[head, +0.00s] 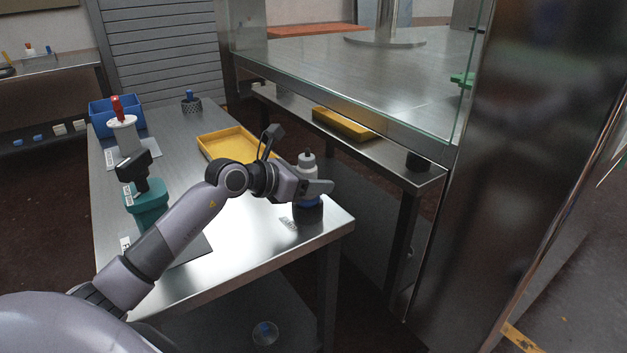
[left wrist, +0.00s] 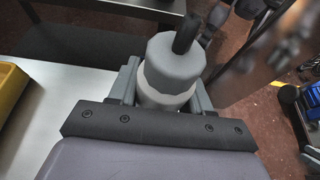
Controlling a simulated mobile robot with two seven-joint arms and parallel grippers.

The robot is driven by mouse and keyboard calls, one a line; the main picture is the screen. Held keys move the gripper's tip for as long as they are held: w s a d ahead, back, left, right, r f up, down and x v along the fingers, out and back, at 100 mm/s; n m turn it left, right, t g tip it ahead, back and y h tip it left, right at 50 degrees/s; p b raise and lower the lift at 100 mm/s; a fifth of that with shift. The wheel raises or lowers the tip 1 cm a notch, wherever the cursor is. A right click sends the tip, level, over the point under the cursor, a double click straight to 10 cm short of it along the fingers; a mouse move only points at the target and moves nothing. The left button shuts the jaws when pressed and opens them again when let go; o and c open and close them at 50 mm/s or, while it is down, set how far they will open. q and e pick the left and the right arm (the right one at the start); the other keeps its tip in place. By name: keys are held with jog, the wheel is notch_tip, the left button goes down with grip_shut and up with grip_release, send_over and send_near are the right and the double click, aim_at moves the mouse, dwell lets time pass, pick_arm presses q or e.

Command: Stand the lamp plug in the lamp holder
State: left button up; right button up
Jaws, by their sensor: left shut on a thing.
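The lamp plug, a pale grey stepped cylinder (head: 307,171) with a narrow nub, is upright in my left gripper (head: 316,188) over the table's near right corner. In the left wrist view the plug (left wrist: 175,62) sits between the two fingers of my left gripper (left wrist: 166,88), its nub looking dark. My right gripper is not in view.
On the metal table (head: 262,247) stand a teal holder (head: 149,207), a white holder with a red-topped piece (head: 122,132), a blue bin (head: 103,112), a mesh cup (head: 191,104) and a yellow tray (head: 226,146). A glass-sided bench (head: 375,60) rises close on the right.

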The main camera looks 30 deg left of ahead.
pick_arm(q)
jog(key=o, duration=1.3)
jog(key=shift+f, duration=0.1)
jog(key=shift+v, duration=3.6)
